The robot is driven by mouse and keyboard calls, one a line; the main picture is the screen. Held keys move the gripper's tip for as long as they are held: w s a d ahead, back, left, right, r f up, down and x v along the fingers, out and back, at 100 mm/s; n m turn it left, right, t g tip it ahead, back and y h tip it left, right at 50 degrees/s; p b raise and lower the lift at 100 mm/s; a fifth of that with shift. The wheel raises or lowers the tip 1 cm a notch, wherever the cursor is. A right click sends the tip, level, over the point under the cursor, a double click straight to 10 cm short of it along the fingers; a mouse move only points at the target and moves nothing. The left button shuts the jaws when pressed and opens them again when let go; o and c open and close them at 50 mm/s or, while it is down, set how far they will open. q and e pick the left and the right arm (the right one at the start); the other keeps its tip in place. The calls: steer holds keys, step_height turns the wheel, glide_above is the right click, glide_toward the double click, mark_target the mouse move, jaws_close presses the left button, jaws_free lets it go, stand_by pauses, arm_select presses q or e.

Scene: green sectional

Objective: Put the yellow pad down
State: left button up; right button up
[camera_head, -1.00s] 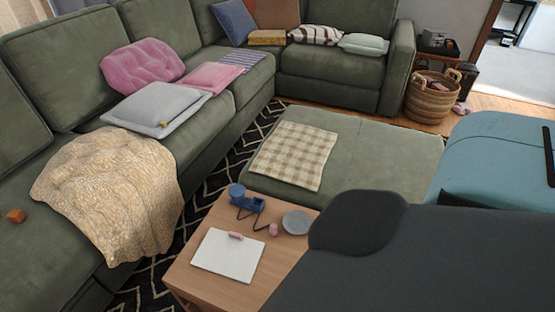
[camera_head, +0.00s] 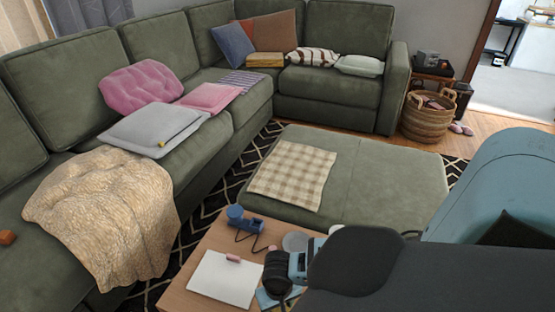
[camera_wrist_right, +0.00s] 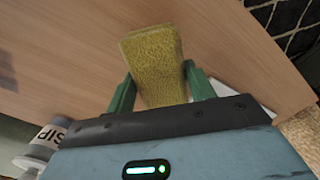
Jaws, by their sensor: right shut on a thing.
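The yellow pad (camera_wrist_right: 155,58) is a rough-textured block in the right wrist view. My right gripper (camera_wrist_right: 160,74) is shut on it, with one green finger on each side. The pad's far end sticks out beyond the fingertips, over a wooden tabletop (camera_wrist_right: 65,45). I cannot tell whether it touches the wood. In the head view my right wrist shows above the front right of the wooden table (camera_head: 213,262), but the pad is hidden there. My left gripper is not in view.
The table holds a white sheet (camera_head: 223,279) with a pink item, a blue device (camera_head: 243,222) and a grey disc (camera_head: 295,242). A printed cup (camera_wrist_right: 45,145) shows in the wrist view. A green ottoman (camera_head: 385,185) with a checked cloth (camera_head: 293,175) stands behind.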

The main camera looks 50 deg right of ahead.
steer(key=f, duration=0.1)
steer(key=f+b, duration=0.1)
steer(key=f, duration=0.1)
steer(key=shift+w+d, duration=0.35)
steer(key=shift+f, duration=0.25)
